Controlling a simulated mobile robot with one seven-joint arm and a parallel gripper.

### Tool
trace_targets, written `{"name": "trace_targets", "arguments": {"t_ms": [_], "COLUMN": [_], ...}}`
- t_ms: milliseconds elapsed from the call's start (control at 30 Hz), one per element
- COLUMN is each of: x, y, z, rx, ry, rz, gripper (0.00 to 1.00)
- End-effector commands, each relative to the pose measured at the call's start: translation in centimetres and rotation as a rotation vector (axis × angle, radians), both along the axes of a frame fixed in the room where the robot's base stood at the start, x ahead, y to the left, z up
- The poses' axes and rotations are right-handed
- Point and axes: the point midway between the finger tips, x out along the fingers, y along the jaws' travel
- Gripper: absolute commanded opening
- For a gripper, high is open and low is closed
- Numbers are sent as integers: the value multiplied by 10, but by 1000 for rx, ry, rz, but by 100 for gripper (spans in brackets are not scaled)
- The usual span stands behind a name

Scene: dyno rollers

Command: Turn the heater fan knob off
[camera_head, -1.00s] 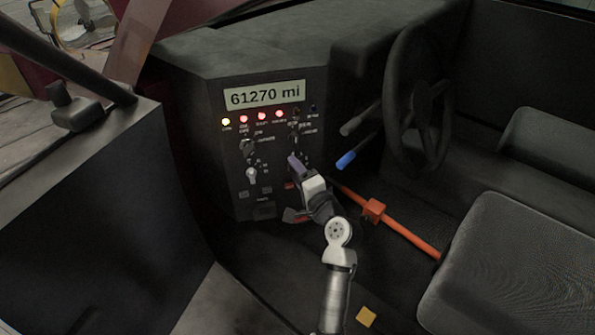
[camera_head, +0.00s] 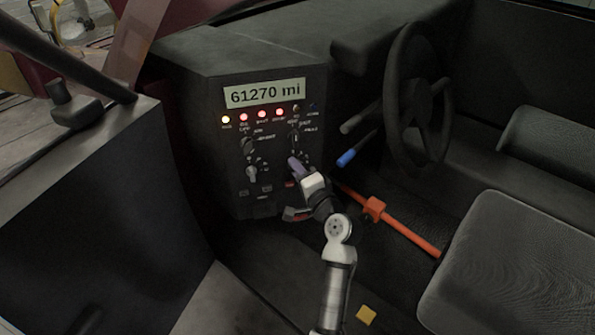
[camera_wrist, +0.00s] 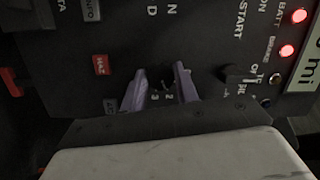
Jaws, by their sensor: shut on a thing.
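The dash panel (camera_head: 222,190) carries several dark knobs below an odometer display. My gripper (camera_head: 294,162) is at the lower right of this panel. In the wrist view my gripper (camera_wrist: 160,88) has its two purple fingers on either side of a small dark knob, with the digits 3 and 2 beside it. The fingers are shut on this knob, which appears to be the heater fan knob. Most of the knob is dark and hard to make out, and in the head view my gripper hides it. Its exact pointing direction cannot be told.
Another switch (camera_wrist: 235,75) sits close beside the fingers, near the word START. A red hazard button (camera_wrist: 100,65) is on the other side. A steering wheel (camera_head: 418,100), a blue-tipped lever (camera_head: 346,159) and an orange bar (camera_head: 410,236) stand to the right of the panel.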

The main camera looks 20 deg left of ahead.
Motion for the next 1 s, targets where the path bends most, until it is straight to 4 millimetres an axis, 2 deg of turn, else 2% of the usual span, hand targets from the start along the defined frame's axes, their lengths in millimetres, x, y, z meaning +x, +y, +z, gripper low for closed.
{"name": "trace_targets", "arguments": {"t_ms": [1000], "x": [0], "y": [0], "z": [2], "rx": [-723], "ry": [-506], "rz": [0], "gripper": [7]}}
